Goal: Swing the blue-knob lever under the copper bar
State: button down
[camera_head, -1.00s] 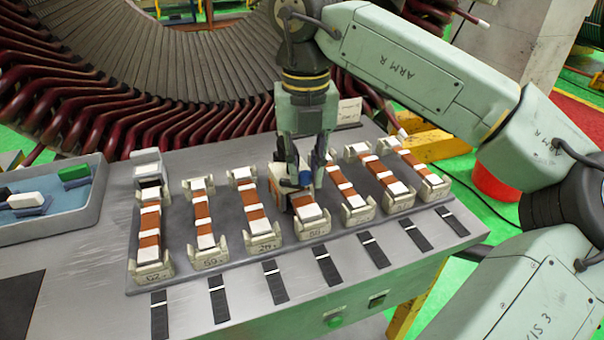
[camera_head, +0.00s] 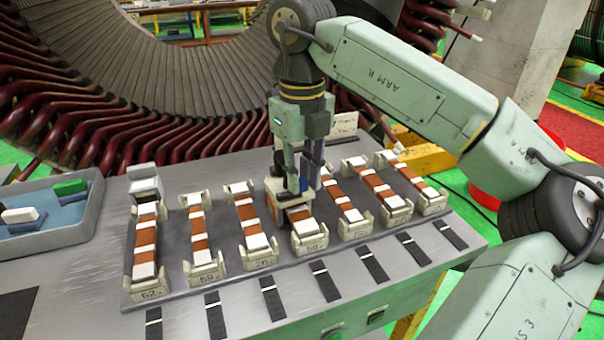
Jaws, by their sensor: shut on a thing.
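My gripper (camera_head: 303,188) points straight down over the middle copper bar (camera_head: 300,215), its fingers shut at the height of the bar's far half. The blue knob is hidden behind the fingers, which appear to hold it, and the lever arm cannot be made out. A pale block (camera_head: 272,200) stands just left of the fingers, at the bar's far end. The bar, with white bands, lies in a cream cradle (camera_head: 310,243). Whether the lever is under or beside the bar cannot be told.
Similar banded copper bars in cradles stand close on both sides, such as the one at left (camera_head: 145,235). A grey-blue tray (camera_head: 85,225) with small blocks is at far left. Black strips (camera_head: 325,281) lie along the front of the metal table (camera_head: 85,290).

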dwell(0.3)
jog(key=c, duration=1.4)
grip_release()
jog(key=shift+c, duration=0.2)
notch_tip(320, 180, up, 12)
